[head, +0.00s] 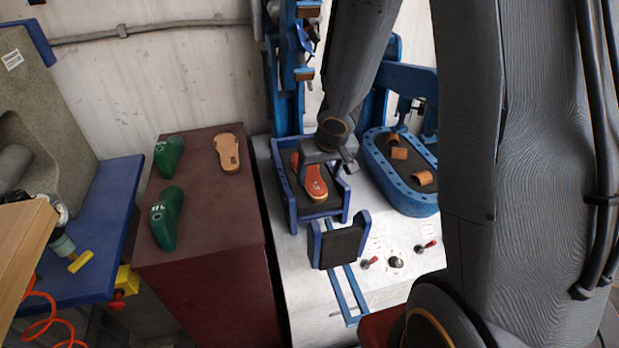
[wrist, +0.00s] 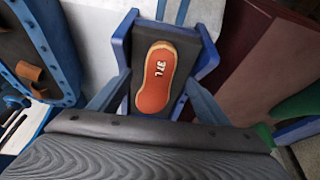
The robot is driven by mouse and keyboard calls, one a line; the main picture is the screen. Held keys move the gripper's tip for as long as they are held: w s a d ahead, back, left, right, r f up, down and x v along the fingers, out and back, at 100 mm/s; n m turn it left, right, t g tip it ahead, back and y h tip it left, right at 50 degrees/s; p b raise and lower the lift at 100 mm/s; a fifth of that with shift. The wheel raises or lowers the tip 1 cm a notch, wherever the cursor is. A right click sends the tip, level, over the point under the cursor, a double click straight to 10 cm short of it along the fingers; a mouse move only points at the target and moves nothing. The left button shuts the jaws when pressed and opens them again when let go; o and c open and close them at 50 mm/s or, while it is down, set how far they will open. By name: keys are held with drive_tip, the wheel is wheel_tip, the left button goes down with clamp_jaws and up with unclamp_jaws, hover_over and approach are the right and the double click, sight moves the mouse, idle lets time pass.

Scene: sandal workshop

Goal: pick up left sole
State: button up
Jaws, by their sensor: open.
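The left sole is orange-red with a tan edge and marked "37L" (wrist: 156,78). It lies on the dark pad of a blue-sided holder (head: 290,212). In the head view the sole (head: 316,186) shows just below my gripper (head: 327,160), which partly covers it. My gripper is open and empty, above the sole. In the wrist view the sole is whole and unobstructed, and the dark body of my gripper fills the bottom. I cannot tell the exact height gap between fingers and sole.
A hinged dark pad with blue sides (head: 338,246) stands in front of the holder. A blue oval station (head: 408,193) with tan straps is to the right. A brown cabinet (head: 207,215) on the left bears a tan sole (head: 227,153) and two green lasts (head: 166,218).

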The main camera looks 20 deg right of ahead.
sight(315, 183)
drive_tip(key=shift+w+b+x, duration=0.15)
drive_tip(key=shift+b+x, duration=0.85)
drive_tip(key=shift+x, duration=0.5)
drive_tip(key=shift+w+b+x, duration=0.15)
drive_tip(key=shift+b+x, duration=0.85)
drive_tip(key=shift+x, duration=0.45)
drive_tip(key=shift+r, duration=0.15)
drive_tip(key=c, duration=1.2)
drive_tip(key=shift+r, duration=0.15)
